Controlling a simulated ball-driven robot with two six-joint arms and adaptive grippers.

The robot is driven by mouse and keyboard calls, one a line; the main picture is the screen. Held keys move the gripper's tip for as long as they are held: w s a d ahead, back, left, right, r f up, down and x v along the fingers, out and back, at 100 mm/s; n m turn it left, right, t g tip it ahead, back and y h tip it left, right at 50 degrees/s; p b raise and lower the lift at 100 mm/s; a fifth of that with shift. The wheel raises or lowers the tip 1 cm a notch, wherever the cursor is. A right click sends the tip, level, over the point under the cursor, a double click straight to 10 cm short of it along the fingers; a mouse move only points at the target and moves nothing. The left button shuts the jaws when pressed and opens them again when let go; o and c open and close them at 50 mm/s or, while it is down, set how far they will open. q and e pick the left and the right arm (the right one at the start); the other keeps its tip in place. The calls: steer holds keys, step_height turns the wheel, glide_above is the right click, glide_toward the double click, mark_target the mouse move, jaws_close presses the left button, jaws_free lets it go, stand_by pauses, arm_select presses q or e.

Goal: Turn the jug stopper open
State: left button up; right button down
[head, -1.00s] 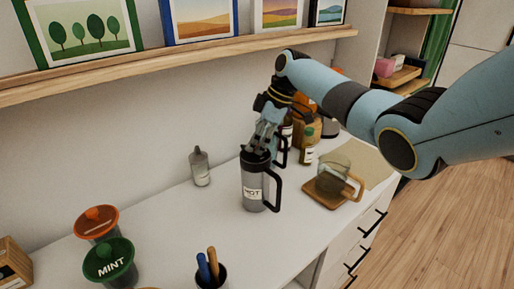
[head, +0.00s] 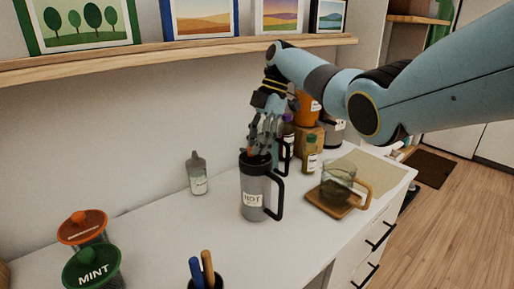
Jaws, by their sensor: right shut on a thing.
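A grey jug (head: 254,196) with a black handle and a label reading HOT stands upright on the white counter. Its dark stopper (head: 256,161) sits in the top, with a small orange-red patch showing under my fingers. My right gripper (head: 263,146) comes down from above and is shut on the stopper. Its fingers hide part of the stopper, so how far it is turned is hard to tell. My left gripper is not in view.
A glass mug (head: 337,181) on a wooden coaster (head: 329,207) stands right of the jug. Bottles (head: 311,159) stand behind it. A small shaker (head: 197,178) is to the left. Lidded jars (head: 92,268) and a pen cup (head: 206,282) are nearer.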

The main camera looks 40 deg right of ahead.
steer(key=shift+s+f, duration=0.2)
steer(key=shift+f, duration=0.15)
steer(key=c, duration=1.3)
jaws_free()
steer(key=shift+w, duration=0.15)
steer(key=shift+r, duration=0.25)
steer(key=v, duration=1.1)
steer(key=shift+w+d+r, duration=0.1)
steer(key=shift+d+r, duration=0.05)
steer(key=shift+r, duration=0.2)
